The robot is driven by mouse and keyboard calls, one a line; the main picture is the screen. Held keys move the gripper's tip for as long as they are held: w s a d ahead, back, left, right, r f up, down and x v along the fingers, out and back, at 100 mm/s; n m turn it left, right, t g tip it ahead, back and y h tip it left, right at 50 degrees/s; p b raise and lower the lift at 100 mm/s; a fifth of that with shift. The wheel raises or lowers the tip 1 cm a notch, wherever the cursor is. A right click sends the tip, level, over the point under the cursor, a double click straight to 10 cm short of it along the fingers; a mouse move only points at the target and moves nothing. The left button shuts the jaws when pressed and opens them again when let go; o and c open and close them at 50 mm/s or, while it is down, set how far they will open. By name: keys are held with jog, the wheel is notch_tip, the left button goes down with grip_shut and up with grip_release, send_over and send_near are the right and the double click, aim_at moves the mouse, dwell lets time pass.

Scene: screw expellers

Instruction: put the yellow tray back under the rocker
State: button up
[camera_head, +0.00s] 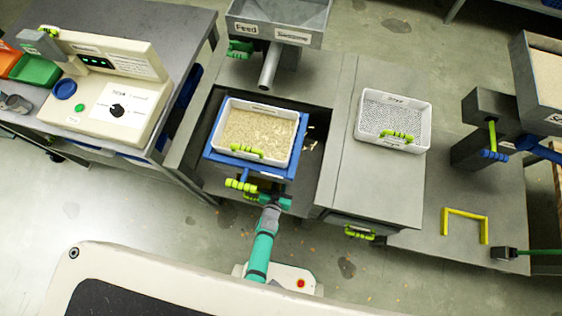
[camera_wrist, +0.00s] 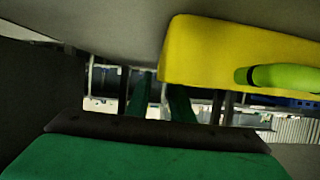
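The yellow tray (camera_wrist: 205,55) shows in the wrist view at the upper right, with a lime handle (camera_wrist: 285,77) on its front. I cannot make out its body in the head view. The rocker's blue frame (camera_head: 223,156) stands in a bench recess and bears a white tray of grain (camera_head: 292,150). A lime handle (camera_head: 240,185) sticks out at its front. My gripper (camera_head: 275,199) is low in front of the frame. In the wrist view its two dark green fingers (camera_wrist: 162,100) stand apart with a gap between them, below and left of the tray's handle, apart from it.
A white perforated tray (camera_head: 392,97) stands on the grey bench (camera_head: 375,185) to the right, with a drawer handle (camera_head: 358,233) below. A yellow bracket (camera_head: 465,212) lies further right. A cream control box (camera_head: 108,95) is at the left. Scattered bits lie on the open floor.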

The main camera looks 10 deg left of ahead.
jog(key=shift+a+r, duration=0.1)
jog(key=shift+a, duration=0.05)
jog(key=shift+s, duration=0.25)
jog(key=v, duration=1.1)
jog(key=s+d+r, duration=0.3)
jog(key=s+r, duration=0.6)
jog(key=r, duration=0.6)
jog(key=s+d+r+t, duration=0.1)
jog(key=s+d+r, duration=0.1)
jog(key=r, duration=0.9)
jog(key=s+d+r, duration=0.3)
jog(key=r, duration=0.8)
jog(key=shift+s+d+n+t, duration=0.2)
jog(key=shift+n+t, duration=0.1)
jog(key=shift+t, duration=0.1)
jog(key=shift+r, duration=0.15)
